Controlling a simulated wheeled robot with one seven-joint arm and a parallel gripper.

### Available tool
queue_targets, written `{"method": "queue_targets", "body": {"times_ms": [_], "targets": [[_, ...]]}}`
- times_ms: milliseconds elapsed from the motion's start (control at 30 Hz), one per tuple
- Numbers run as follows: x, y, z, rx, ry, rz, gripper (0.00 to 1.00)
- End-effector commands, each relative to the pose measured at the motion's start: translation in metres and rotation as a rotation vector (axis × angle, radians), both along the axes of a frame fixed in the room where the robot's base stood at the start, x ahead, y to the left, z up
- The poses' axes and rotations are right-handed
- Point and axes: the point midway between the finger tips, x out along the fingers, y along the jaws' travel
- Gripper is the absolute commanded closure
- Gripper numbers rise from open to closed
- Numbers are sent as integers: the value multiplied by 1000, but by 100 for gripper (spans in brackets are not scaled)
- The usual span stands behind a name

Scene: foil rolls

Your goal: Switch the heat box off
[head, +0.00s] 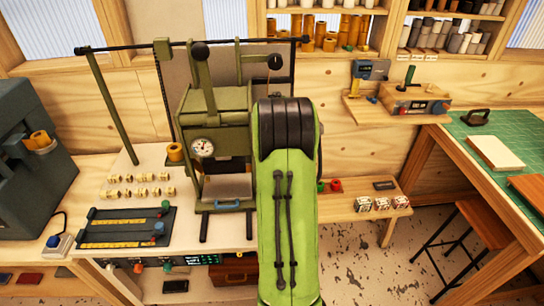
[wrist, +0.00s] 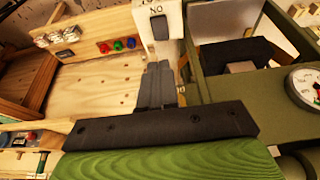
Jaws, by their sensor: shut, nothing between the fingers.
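The olive-green press with a round dial, apparently the heat box (head: 212,170), stands on the bench in the middle of the head view. Its green body (wrist: 235,90) and dial (wrist: 307,84) show at the right of the wrist view. A dark rocker switch (wrist: 160,27) sits on a pale plate beside it, with an upside-down "ON" label at its upper end. My gripper (wrist: 158,78) is shut and empty, its fingertips just below the switch in the picture. I cannot tell whether they touch it. In the head view my green arm hides the gripper and switch.
A low wooden shelf (head: 345,207) with coloured knobs and small white blocks lies right of my arm. A foil-strip board (head: 125,228) and several small rolls lie left of the press. Black-knobbed levers (head: 200,52) rise above it. A green-topped table (head: 500,140) stands far right.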

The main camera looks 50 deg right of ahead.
Motion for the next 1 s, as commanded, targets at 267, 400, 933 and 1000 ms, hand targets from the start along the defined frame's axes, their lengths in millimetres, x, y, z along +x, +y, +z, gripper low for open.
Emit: {"method": "queue_targets", "body": {"times_ms": [267,400,933,1000], "targets": [[12,-13,-57,3,2,1,100],[13,-15,-75,1,1,1,100],[16,-17,-88,-1,0,1,100],[16,-18,-89,0,0,1,100]]}}
